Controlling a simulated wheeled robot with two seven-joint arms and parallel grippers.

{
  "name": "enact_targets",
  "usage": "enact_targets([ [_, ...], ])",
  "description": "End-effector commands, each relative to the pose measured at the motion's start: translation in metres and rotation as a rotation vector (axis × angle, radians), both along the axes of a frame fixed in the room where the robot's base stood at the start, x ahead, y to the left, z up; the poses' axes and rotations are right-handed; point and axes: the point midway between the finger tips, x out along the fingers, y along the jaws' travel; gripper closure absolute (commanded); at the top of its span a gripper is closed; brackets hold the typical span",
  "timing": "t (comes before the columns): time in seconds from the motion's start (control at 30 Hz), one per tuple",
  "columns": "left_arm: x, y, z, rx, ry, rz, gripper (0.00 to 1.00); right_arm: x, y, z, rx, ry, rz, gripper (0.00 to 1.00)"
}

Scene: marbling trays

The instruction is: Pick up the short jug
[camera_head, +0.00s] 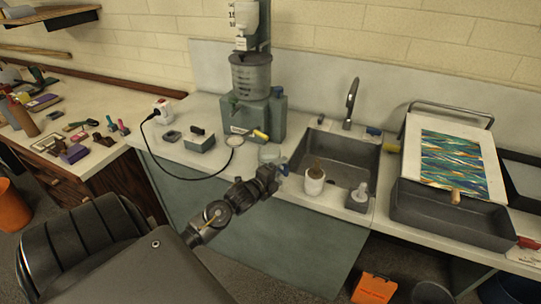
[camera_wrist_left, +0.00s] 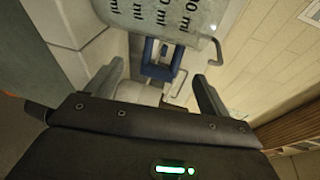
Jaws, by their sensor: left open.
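A short clear jug (camera_head: 268,153) stands on the counter just left of the sink, partly hidden behind my left gripper. In the left wrist view its see-through wall with ml markings (camera_wrist_left: 165,14) fills the top. A blue part, seemingly its handle (camera_wrist_left: 157,70), shows below that wall, between the fingers in the picture. My left gripper (camera_head: 276,176) is open at the counter's front edge, close to the jug; its two fingers (camera_wrist_left: 160,88) are apart and hold nothing. I cannot tell how deep the handle lies between them. My right gripper is not in view.
A larger measuring vessel (camera_head: 250,76) sits on the grey-green machine (camera_head: 262,118) behind. A white pot (camera_head: 314,182) stands close on the right, by the sink (camera_head: 345,150). A dark tray (camera_head: 450,219) is far right.

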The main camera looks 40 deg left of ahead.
Motion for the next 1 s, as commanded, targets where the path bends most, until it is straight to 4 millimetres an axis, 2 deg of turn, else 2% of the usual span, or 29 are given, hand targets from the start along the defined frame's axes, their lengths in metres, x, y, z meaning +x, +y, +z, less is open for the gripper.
enact_targets([
  [0.13,0.005,0.001,0.001,-0.002,-0.001,0.000,0.19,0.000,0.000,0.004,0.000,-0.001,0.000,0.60],
  [0.33,0.031,0.005,-0.003,-0.004,-0.001,0.002,0.19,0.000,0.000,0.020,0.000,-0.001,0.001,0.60],
  [0.5,0.048,0.007,-0.009,-0.001,-0.001,0.000,0.19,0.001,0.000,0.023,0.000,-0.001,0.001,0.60],
  [0.77,0.050,0.007,-0.011,-0.001,0.000,0.000,0.19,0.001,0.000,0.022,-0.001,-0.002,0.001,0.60],
  [0.83,0.050,0.007,-0.011,-0.001,0.000,0.000,0.24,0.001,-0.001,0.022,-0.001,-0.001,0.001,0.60],
  [1.0,0.050,0.007,-0.011,-0.001,0.000,0.000,0.47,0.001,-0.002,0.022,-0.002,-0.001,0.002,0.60],
])
